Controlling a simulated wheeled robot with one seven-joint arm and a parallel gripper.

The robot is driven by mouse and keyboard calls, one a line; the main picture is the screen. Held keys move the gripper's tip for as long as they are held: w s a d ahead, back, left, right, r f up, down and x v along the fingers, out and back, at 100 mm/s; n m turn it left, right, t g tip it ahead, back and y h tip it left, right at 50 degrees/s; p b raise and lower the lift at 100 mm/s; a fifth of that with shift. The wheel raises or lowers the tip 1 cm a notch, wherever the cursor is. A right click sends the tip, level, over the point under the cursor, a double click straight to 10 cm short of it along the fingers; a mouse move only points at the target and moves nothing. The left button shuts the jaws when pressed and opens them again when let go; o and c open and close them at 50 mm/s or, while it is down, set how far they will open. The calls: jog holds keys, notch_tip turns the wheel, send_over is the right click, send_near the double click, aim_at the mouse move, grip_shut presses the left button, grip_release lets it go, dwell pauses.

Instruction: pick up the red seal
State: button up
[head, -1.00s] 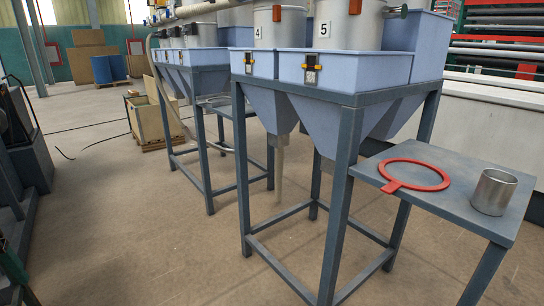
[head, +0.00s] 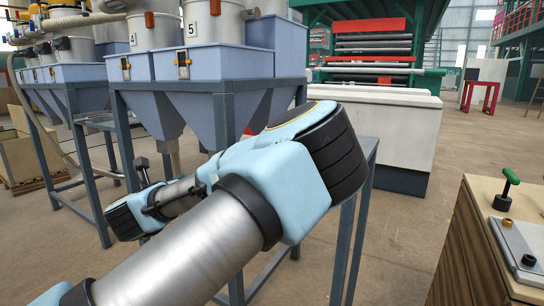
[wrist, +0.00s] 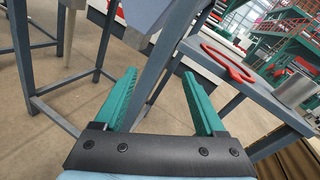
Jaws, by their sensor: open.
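The red seal (wrist: 240,74) is a flat ring lying on the grey side table (wrist: 262,103) in the wrist view, right of my gripper. My gripper (wrist: 159,73) is open and empty, with its two green fingers spread. It is apart from the seal, and the seal lies beyond the right finger. In the head view my arm covers most of the side table (head: 368,148), so the seal is largely or wholly hidden there.
A metal cup (wrist: 297,88) stands on the table, right of the seal. Blue hoppers (head: 200,65) on grey frames rise behind my arm. A wooden cabinet (head: 465,240) stands at the right. A white low block (head: 400,130) is behind the table.

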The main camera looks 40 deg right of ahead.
jog(key=s+d+r+m+g+h, duration=0.25)
jog(key=s+d+m+g, duration=0.25)
jog(key=s+d+m, duration=0.4)
jog(key=shift+n+h, duration=0.4)
jog(key=shift+h, duration=0.05)
jog(key=shift+s+f+p+x, duration=0.15)
jog(key=shift+p+x, duration=0.1)
jog(key=shift+x, duration=1.25)
jog(key=shift+s+f+p+x, duration=0.1)
jog(key=shift+p+x, duration=0.2)
jog(key=shift+x, duration=1.2)
jog(key=shift+s+p+x, duration=0.15)
jog(key=shift+p+x, duration=0.1)
jog(key=shift+x, duration=1.25)
grip_shut()
